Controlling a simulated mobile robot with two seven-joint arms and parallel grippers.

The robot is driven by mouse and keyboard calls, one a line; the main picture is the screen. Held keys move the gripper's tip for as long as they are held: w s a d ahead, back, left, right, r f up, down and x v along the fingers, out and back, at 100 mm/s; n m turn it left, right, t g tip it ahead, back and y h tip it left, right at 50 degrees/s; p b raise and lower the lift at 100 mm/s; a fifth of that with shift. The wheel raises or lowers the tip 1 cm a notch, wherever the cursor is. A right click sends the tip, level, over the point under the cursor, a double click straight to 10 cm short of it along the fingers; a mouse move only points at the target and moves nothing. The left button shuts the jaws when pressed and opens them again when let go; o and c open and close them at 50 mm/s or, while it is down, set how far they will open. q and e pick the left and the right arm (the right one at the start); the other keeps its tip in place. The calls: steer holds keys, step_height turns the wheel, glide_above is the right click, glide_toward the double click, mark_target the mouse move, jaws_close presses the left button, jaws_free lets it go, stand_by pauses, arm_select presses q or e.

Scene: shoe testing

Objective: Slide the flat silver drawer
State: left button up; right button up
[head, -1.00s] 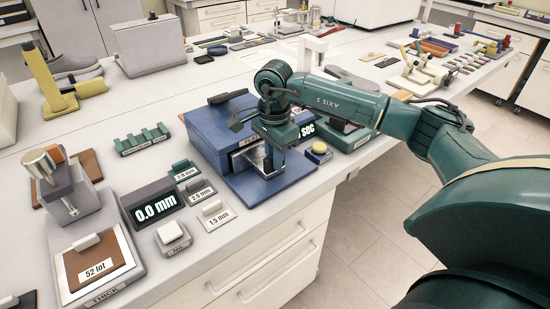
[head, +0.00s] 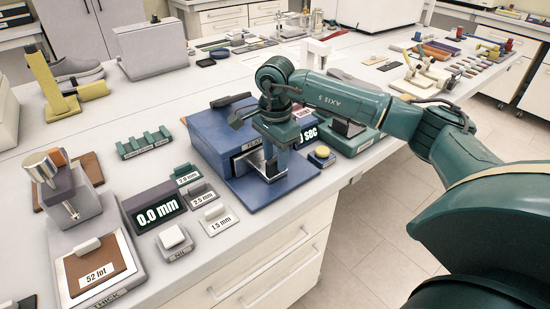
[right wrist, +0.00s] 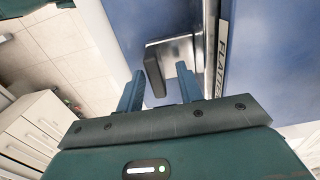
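The flat silver drawer (right wrist: 176,52) shows in the right wrist view as a shiny metal front with a dark upright handle (right wrist: 154,76). It sits in the front of a blue box (head: 212,128), by a label beginning "FLAT". In the head view my right gripper (head: 272,168) points down in front of the box and hides much of the drawer. In the right wrist view its two blue fingers (right wrist: 160,90) are apart, with the handle's end between or just beyond them. I cannot tell whether they touch it. My left gripper is not in view.
A blue base plate (head: 292,186) extends below the gripper. A yellow button (head: 321,153) and a green timer unit (head: 352,138) stand to the right. A 0.0 mm display (head: 160,211) and small labelled gauges are to the left. The table's front edge is close.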

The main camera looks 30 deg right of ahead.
arm_select(q)
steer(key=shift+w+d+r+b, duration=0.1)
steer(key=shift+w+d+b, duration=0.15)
steer(key=shift+b, duration=0.2)
arm_select(e)
step_height(320, 180, up, 12)
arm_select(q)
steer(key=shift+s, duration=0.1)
